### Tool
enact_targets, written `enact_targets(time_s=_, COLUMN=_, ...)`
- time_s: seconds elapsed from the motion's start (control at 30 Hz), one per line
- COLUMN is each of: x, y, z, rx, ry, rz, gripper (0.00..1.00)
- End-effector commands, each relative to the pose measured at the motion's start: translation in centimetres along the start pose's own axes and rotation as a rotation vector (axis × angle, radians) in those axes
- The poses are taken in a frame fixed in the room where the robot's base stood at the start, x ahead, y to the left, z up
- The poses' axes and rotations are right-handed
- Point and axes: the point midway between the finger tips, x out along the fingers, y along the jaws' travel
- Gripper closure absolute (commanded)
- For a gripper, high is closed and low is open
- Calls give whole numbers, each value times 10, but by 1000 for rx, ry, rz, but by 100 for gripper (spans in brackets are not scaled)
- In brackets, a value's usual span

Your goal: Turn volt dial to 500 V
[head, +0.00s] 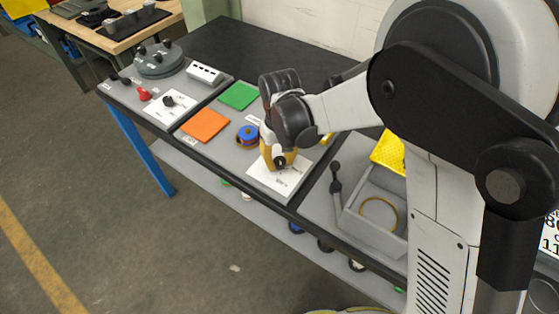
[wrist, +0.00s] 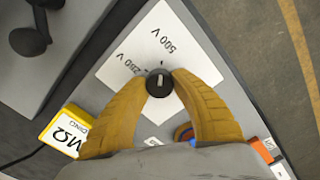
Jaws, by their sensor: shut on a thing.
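The volt dial (wrist: 158,84) is a small black knob with a pale pointer mark. My gripper (head: 279,160) has yellow fingers and reaches down over the white plate in the head view. Its fingertips are shut on the dial, one on each side. In the head view the dial (head: 280,162) shows between the fingers.
A yellow MΩ meter (wrist: 62,128) lies beside the plate. An orange pad (head: 204,125), a green pad (head: 239,96) and a blue spool (head: 248,136) are on the bench. A grey tray (head: 352,225) and a dark-handled tool (head: 336,185) lie to the right.

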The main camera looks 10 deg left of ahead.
Motion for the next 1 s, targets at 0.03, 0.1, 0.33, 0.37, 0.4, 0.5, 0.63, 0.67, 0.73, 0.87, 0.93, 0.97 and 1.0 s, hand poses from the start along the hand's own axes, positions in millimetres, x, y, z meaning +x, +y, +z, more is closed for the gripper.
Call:
enact_targets(time_s=0.03, x=0, y=0, z=0, rx=16, ry=-1, rz=0, gripper=100)
enact_targets(time_s=0.1, x=0, y=0, z=0, rx=34, ry=-1, rz=0, gripper=100)
enact_targets(time_s=0.33, x=0, y=0, z=0, rx=63, ry=-1, rz=0, gripper=100)
enact_targets(time_s=0.37, x=0, y=0, z=0, rx=64, ry=-1, rz=0, gripper=100)
enact_targets(time_s=0.4, x=0, y=0, z=0, rx=65, ry=0, rz=0, gripper=100)
enact_targets(time_s=0.5, x=0, y=0, z=0, rx=65, ry=0, rz=0, gripper=100)
enact_targets(time_s=0.63, x=0, y=0, z=0, rx=65, ry=0, rz=0, gripper=100)
enact_targets(time_s=0.67, x=0, y=0, z=0, rx=65, ry=0, rz=0, gripper=100)
enact_targets(time_s=0.73, x=0, y=0, z=0, rx=64, ry=0, rz=0, gripper=55)
enact_targets(time_s=0.87, x=0, y=0, z=0, rx=64, ry=0, rz=0, gripper=47)
enact_targets(time_s=0.93, x=0, y=0, z=0, rx=64, ry=0, rz=0, gripper=47)
enact_targets(time_s=0.97, x=0, y=0, z=0, rx=64, ry=0, rz=0, gripper=47)
enact_targets(time_s=1.0, x=0, y=0, z=0, rx=64, ry=0, rz=0, gripper=47)
